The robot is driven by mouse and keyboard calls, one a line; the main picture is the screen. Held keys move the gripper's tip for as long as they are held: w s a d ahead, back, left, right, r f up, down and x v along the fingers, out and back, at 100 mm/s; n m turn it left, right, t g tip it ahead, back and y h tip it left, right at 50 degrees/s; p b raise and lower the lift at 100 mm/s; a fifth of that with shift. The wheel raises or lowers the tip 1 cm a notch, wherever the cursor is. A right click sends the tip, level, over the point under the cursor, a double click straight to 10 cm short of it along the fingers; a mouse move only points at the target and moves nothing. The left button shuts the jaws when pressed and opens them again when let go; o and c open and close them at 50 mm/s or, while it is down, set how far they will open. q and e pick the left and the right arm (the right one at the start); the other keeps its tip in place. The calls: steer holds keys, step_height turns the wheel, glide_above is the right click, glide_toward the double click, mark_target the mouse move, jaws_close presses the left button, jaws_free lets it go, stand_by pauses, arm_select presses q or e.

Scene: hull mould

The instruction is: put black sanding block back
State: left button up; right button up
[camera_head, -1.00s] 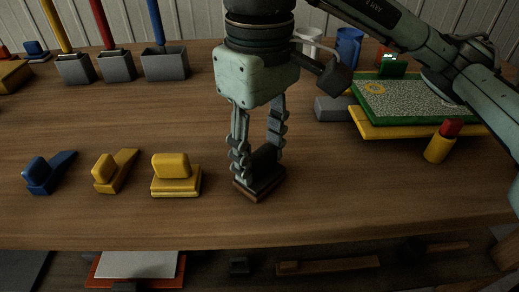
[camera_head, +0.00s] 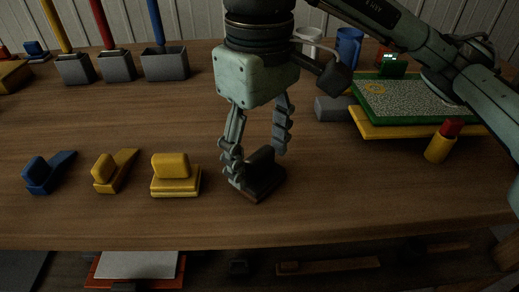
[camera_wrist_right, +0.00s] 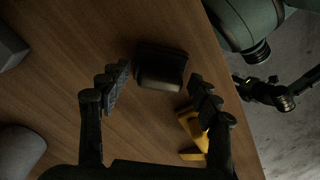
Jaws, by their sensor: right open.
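The black sanding block (camera_head: 262,178) sits flat on the wooden table at the right end of a row of sanding blocks. It also shows in the right wrist view (camera_wrist_right: 160,67), between and beyond the fingertips. My right gripper (camera_head: 256,160) is open, with its fingers spread on either side of the block's upright black grip. The left finger is close to the block in the head view; whether it touches cannot be told. In the right wrist view the open fingers (camera_wrist_right: 160,92) show a gap around the block. My left gripper is not in view.
A yellow block (camera_head: 176,176), a smaller yellow one (camera_head: 115,171) and a blue one (camera_head: 47,172) stand to the left. A yellow-red cylinder (camera_head: 442,142) and a green board (camera_head: 412,102) lie right. The table's front edge is close.

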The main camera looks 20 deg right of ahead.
mark_target(260, 153)
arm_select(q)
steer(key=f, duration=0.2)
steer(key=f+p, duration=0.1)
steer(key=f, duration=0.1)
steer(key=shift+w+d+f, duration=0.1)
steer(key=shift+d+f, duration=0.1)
arm_select(e)
step_height(260, 153, up, 12)
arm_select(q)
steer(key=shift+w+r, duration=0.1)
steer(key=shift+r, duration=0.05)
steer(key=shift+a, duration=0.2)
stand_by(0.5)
